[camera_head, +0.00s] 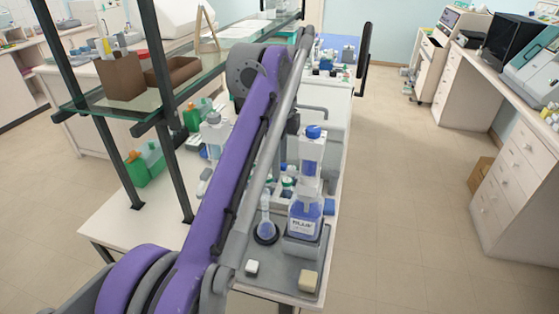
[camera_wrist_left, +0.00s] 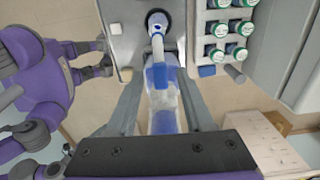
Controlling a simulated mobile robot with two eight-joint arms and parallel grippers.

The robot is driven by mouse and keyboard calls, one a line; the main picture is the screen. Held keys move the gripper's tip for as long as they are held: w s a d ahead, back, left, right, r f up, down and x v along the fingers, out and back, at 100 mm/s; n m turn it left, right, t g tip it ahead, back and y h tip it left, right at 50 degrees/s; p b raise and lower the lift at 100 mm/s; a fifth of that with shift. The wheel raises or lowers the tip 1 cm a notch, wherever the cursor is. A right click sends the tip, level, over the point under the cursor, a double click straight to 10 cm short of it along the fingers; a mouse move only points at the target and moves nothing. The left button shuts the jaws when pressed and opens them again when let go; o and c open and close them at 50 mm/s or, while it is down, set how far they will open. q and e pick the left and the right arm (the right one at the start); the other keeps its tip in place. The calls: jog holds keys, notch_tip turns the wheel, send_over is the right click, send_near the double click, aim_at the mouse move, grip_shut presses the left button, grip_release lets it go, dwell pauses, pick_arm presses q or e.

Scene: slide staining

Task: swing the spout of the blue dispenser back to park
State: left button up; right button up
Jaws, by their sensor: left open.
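The blue dispenser (camera_head: 306,215) is a clear bottle of blue liquid with a "BLUE" label, standing upright in a grey holder. A clear section with a blue cap (camera_head: 313,132) rises above it. In the left wrist view the dispenser (camera_wrist_left: 162,100) is seen from above, and its spout (camera_wrist_left: 157,30) points to the top of the picture, over a dark round ring. A small flask with blue liquid (camera_head: 265,228) stands in that ring. My left gripper (camera_wrist_left: 160,80) is open, its fingers on either side of the dispenser in the picture; contact is not visible.
A white block (camera_head: 252,267) and a beige block (camera_head: 309,281) lie on the grey tray (camera_head: 280,276). A glass shelf (camera_head: 130,95) on dark posts stands to the left.

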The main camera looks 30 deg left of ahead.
pick_arm(q)
grip_shut()
dwell(1.4)
